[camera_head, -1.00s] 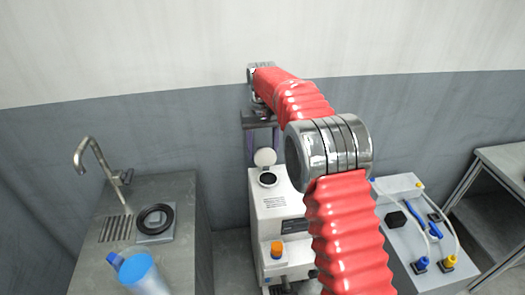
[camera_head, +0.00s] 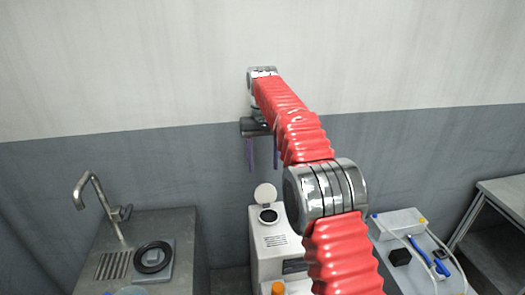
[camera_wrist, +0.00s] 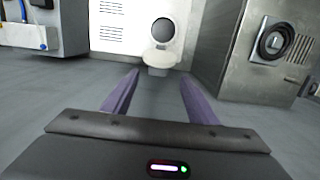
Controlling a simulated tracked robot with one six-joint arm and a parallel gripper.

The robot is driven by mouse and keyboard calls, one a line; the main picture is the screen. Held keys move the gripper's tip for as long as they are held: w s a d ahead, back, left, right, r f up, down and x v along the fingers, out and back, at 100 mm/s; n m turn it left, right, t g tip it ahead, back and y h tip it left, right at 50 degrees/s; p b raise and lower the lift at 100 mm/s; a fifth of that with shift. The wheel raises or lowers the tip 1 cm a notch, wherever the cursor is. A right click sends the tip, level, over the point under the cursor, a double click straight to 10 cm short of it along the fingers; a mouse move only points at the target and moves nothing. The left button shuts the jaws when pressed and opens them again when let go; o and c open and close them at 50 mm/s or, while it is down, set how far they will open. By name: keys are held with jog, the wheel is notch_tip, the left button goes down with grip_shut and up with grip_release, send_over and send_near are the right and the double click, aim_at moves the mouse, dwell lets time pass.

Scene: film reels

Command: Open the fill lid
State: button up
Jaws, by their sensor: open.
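The fill lid (camera_head: 265,193) is a round white flap on top of the white machine (camera_head: 264,262). It stands raised behind the dark round fill opening (camera_head: 268,215), which is uncovered. In the wrist view the lid (camera_wrist: 160,59) shows pale beside the dark opening (camera_wrist: 163,30). My gripper (camera_head: 263,155) hangs behind and above the lid in the head view, its two purple fingers pointing down. In the wrist view my gripper (camera_wrist: 158,80) is open, with empty space between the fingers and the lid just beyond their tips. I see no contact.
A metal sink counter (camera_head: 187,240) with a tap (camera_head: 92,190) and a black ring (camera_head: 153,257) stands left. A white unit (camera_head: 400,222) with cables and a blue tool stands right. A grey wall (camera_head: 180,160) lies behind my gripper. Floor (camera_wrist: 40,110) shows below.

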jog(key=shift+w+r, duration=0.1)
jog(key=shift+r, duration=1.9)
